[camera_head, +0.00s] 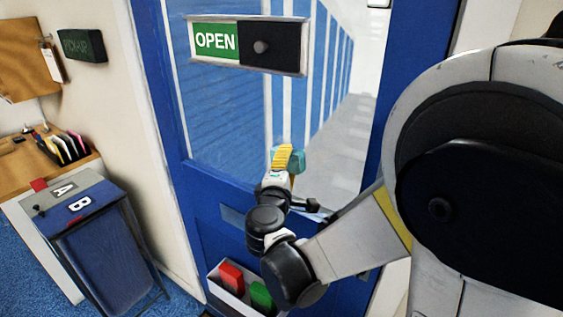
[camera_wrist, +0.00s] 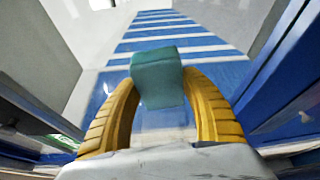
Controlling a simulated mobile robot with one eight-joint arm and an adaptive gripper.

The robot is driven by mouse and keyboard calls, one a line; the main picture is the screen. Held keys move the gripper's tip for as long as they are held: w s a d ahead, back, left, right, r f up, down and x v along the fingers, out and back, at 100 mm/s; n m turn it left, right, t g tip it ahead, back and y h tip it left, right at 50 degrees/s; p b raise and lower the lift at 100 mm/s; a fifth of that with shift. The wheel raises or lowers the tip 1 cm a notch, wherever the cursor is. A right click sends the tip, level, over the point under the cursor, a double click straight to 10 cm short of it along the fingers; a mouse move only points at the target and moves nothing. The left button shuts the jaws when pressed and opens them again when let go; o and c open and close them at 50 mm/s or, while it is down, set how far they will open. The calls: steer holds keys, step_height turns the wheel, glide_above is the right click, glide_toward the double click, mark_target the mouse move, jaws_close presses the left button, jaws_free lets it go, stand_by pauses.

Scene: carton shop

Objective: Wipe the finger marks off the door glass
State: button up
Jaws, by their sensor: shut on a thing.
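My gripper (camera_head: 283,158) is in front of the lower part of the door glass (camera_head: 222,112). Its yellow fingers, also in the wrist view (camera_wrist: 160,92), are shut on a teal block (camera_wrist: 158,72), which looks like a sponge or folded cloth. The teal block also shows beside the fingers in the head view (camera_head: 297,160). I cannot tell whether it touches the glass. The glass sits in a blue door (camera_head: 205,190). Blue and white stripes show through it. A small pale patch (camera_wrist: 108,88) shows left of the block in the wrist view; I cannot tell whether it is a finger mark.
An OPEN sign (camera_head: 215,41) with a dark slider and knob hangs across the upper glass. A white bin (camera_head: 222,292) with red and green blocks is low on the door. A blue-grey stand (camera_head: 100,245) marked A and B and a wooden counter (camera_head: 20,175) stand left.

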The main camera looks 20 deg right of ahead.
mark_target(265, 140)
steer(key=shift+r, duration=0.6)
steer(key=shift+w+a+f, duration=0.15)
steer(key=shift+w+a, duration=0.65)
steer(key=shift+w, duration=0.25)
steer(key=shift+w+a+b, duration=0.3)
steer(key=shift+w+a, duration=0.45)
steer(key=shift+w, duration=0.35)
steer(key=shift+w+a+b, duration=0.25)
steer(key=shift+w+a, duration=0.45)
steer(key=shift+w, duration=0.35)
steer(key=shift+w+a+r+p, duration=0.1)
steer(key=shift+r+p, duration=0.5)
steer(key=shift+r, duration=0.25)
steer(key=shift+s+d, duration=0.8)
steer(key=shift+s, duration=0.3)
steer(key=shift+s+d, duration=0.8)
steer(key=shift+s, duration=0.3)
steer(key=shift+s+d, duration=0.8)
steer(key=shift+s, duration=0.3)
steer(key=shift+a, duration=0.1)
steer(key=shift+s+a, duration=0.9)
steer(key=shift+a, duration=0.25)
steer(key=shift+s+a, duration=0.85)
steer(key=shift+a, duration=0.3)
steer(key=shift+a, duration=0.1)
